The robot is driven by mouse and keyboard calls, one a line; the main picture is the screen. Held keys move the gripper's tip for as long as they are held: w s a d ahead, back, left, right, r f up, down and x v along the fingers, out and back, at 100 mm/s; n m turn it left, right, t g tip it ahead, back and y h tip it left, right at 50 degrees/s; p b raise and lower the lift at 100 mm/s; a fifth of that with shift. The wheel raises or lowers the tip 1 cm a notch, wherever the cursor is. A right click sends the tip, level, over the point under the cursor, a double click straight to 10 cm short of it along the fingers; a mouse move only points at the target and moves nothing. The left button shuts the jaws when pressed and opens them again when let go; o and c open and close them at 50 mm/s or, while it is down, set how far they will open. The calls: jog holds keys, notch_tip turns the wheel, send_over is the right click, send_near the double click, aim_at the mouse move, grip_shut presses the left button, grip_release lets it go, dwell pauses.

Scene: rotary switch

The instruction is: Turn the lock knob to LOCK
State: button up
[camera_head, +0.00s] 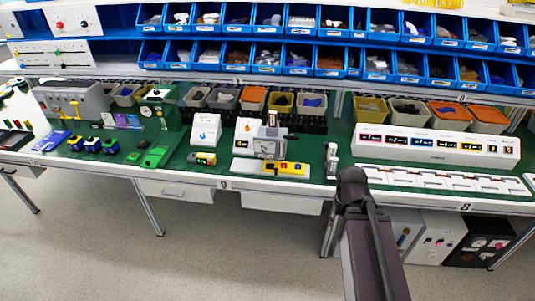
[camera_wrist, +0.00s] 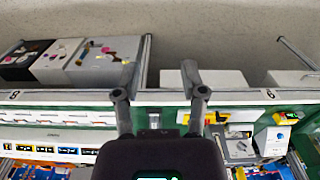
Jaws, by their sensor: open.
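I cannot make out a knob marked LOCK in either view. A small yellow box (camera_head: 288,168) with coloured marks and a dark part on it lies near the bench's front edge in the head view; its markings are too small to read. A white panel (camera_head: 72,20) with a round red knob stands at the upper left, its labels also unreadable. My gripper (camera_wrist: 160,76) is open and empty in the wrist view, its two fingers spread apart over the bench's front edge as seen there. In the head view my arm rises at the lower right and its fingers cannot be made out.
The green bench (camera_head: 318,152) holds a grey device (camera_head: 268,146) behind the yellow box, a white display panel (camera_head: 437,145) at the right and several small tools at the left. Blue bins (camera_head: 268,68) line the shelf above. Boxes (camera_head: 440,235) stand under the bench.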

jog(key=shift+w+d+f, duration=0.1)
jog(key=shift+d, duration=0.1)
jog(key=n+t+y+b, duration=0.5)
jog(key=n+t+b, duration=1.1)
jog(key=b, duration=2)
send_near(264, 151)
jog(key=s+f+m+t, duration=0.3)
jog(key=f+m+t, duration=0.1)
jog(key=f, duration=0.2)
jog(key=shift+s+d+r+t, duration=0.1)
jog(key=shift+s+r+t, duration=0.05)
jog(key=shift+t, duration=0.15)
jog(key=p+x, duration=0.3)
jog(key=x, duration=1)
jog(key=shift+w, duration=0.35)
